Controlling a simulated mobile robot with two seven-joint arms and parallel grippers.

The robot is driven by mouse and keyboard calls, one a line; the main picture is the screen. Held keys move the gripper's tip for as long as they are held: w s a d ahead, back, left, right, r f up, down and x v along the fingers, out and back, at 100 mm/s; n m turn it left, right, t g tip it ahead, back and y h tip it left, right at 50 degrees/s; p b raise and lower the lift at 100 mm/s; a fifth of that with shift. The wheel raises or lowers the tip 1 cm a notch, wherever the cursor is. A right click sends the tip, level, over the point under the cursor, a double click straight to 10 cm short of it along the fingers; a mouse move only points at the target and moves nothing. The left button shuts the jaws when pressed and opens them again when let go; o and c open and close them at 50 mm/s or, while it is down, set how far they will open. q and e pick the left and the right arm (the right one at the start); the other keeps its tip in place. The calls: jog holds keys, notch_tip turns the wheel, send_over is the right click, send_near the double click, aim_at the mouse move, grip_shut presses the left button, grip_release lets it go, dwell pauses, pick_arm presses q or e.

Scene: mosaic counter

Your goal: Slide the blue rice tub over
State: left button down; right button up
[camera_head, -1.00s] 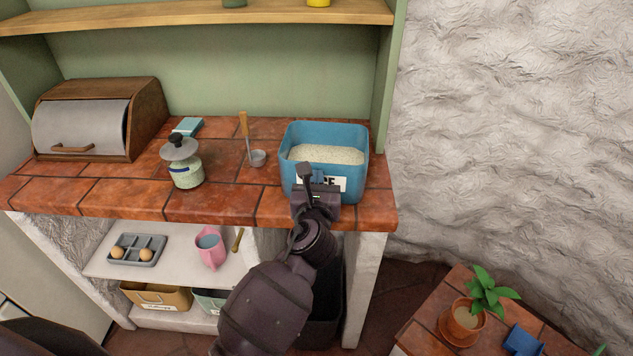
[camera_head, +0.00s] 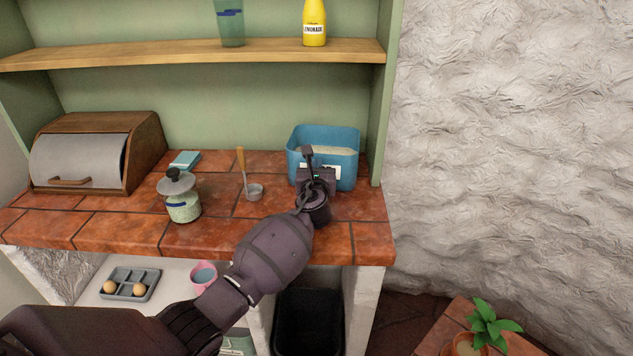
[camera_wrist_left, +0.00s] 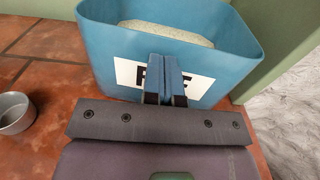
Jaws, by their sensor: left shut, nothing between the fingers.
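The blue rice tub (camera_head: 349,174) stands upright on the tiled counter, towards the back right, with pale rice inside and a white label on its front. It fills the upper part of the left wrist view (camera_wrist_left: 105,50). My left gripper (camera_head: 308,158) is shut and empty, with its fingers at the tub's front face, over the label; it also shows in the left wrist view (camera_wrist_left: 166,80). The fingers appear to touch the label, which they partly hide. My right gripper is not in view.
A metal scoop (camera_head: 254,192) lies left of the tub, beside a lidded glass jar (camera_head: 184,208). A wooden bread box (camera_head: 145,150) stands at the left. The green side panel (camera_head: 384,100) rises close right of the tub. A lemonade bottle (camera_head: 314,24) stands on the shelf above.

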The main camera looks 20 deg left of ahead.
pick_arm(q)
jog(key=x, duration=0.3)
jog(key=shift+f+b, duration=0.1)
jog(key=shift+b, duration=0.3)
jog(key=shift+w+a, duration=0.1)
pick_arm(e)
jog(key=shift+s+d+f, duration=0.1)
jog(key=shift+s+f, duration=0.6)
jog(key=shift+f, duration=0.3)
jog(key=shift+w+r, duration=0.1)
